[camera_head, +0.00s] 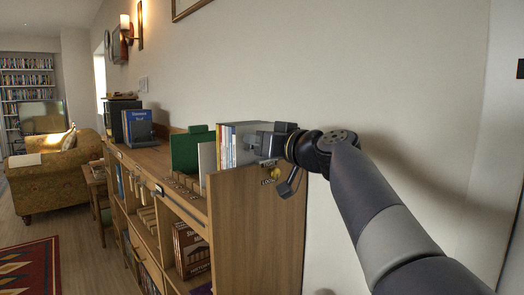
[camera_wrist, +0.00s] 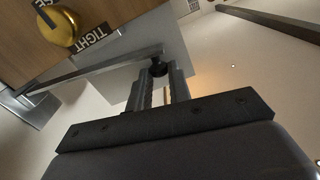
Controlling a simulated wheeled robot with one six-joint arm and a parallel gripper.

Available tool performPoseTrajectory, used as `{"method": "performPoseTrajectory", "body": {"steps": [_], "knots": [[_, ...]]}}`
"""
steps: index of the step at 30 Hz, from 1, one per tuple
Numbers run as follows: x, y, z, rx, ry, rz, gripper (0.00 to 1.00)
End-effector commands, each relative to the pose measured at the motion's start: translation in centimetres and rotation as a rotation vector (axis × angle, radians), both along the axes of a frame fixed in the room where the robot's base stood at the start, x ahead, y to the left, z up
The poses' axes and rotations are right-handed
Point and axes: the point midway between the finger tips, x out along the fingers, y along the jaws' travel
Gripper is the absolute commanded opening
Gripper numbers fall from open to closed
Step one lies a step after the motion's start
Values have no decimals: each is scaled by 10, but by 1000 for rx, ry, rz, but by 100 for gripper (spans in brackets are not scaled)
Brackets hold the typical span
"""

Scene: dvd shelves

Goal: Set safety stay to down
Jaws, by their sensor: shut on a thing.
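The safety stay shows in the wrist view as a long grey metal bar (camera_wrist: 95,68) with a dark round knob (camera_wrist: 158,67) at one end. Its other end meets a metal block at the left edge. My gripper (camera_wrist: 162,80) has its two ridged fingers on either side of this knob and is shut on it. In the head view my gripper (camera_head: 268,143) is at the near end of the shelf top, beside the books. The stay is hard to make out there, with my arm in front.
A brass knob (camera_head: 275,173) with small labels sits on the wooden end panel (camera_head: 255,225), just below my gripper. Thin upright books (camera_head: 229,146) and a green panel (camera_head: 186,151) stand on the shelf top. The wall is close behind. Floor is open at left.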

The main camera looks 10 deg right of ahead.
Motion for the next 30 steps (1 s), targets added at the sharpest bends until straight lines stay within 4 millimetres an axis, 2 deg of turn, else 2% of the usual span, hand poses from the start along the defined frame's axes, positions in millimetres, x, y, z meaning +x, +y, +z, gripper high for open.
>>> {"method": "performPoseTrajectory", "body": {"steps": [1,9,30], "knots": [[0,1,-11,-18,-13,0,0],[-2,3,-24,-91,-62,0,0],[-2,4,-31,-130,-80,3,0]]}}
